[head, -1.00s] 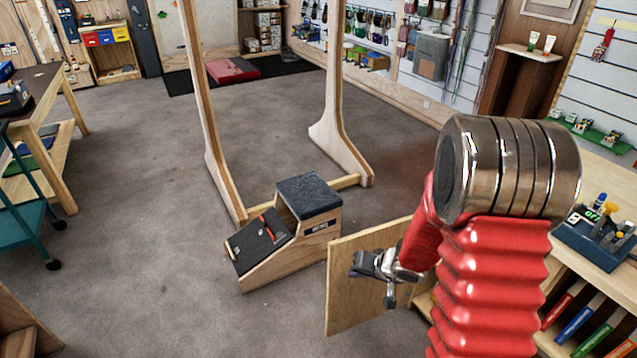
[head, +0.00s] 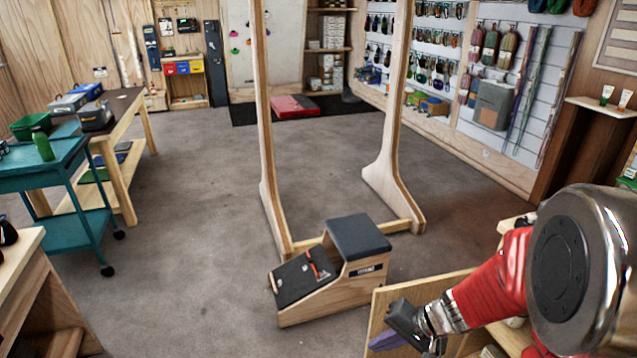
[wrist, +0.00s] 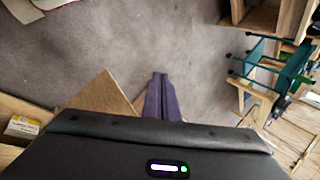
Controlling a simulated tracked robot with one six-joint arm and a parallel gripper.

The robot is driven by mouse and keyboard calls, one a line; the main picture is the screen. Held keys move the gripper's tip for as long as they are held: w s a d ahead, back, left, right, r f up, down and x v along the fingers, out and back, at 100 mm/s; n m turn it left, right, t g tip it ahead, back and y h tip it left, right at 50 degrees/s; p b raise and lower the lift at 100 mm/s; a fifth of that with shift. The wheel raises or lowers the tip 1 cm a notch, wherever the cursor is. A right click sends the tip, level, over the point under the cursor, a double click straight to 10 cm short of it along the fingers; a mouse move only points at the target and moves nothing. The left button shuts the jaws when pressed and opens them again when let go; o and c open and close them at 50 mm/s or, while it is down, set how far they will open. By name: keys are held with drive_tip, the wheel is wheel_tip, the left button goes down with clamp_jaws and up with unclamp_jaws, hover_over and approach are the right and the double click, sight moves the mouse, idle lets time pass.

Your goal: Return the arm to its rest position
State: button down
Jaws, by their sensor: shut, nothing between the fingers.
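My gripper (head: 376,343) shows at the lower right of the head view, at the end of my red arm, in front of an upright wooden panel (head: 378,306). In the wrist view my gripper (wrist: 160,76) points out over the grey floor with its purple fingers together. Nothing is between the fingers. The panel's corner (wrist: 100,97) shows left of the fingers in the wrist view.
A wooden step box (head: 350,287) with dark pads stands at the foot of a tall wooden frame (head: 268,150). A teal cart (head: 72,172) and a workbench (head: 140,120) stand at the left. The floor between is clear.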

drive_tip(key=s+r+n+t+h, duration=0.1)
drive_tip(key=s+r+n+h, duration=0.1)
drive_tip(key=s+r, duration=0.5)
drive_tip(key=s+d+r+n+t+h, duration=0.1)
drive_tip(key=s+r+n+h, duration=0.2)
drive_tip(key=s+r, duration=0.4)
wheel_tip(320, 180, up, 8)
drive_tip(key=shift+s+d+f+h, duration=0.15)
drive_tip(key=shift+s+d+h, duration=0.15)
drive_tip(key=shift+s+h, duration=0.1)
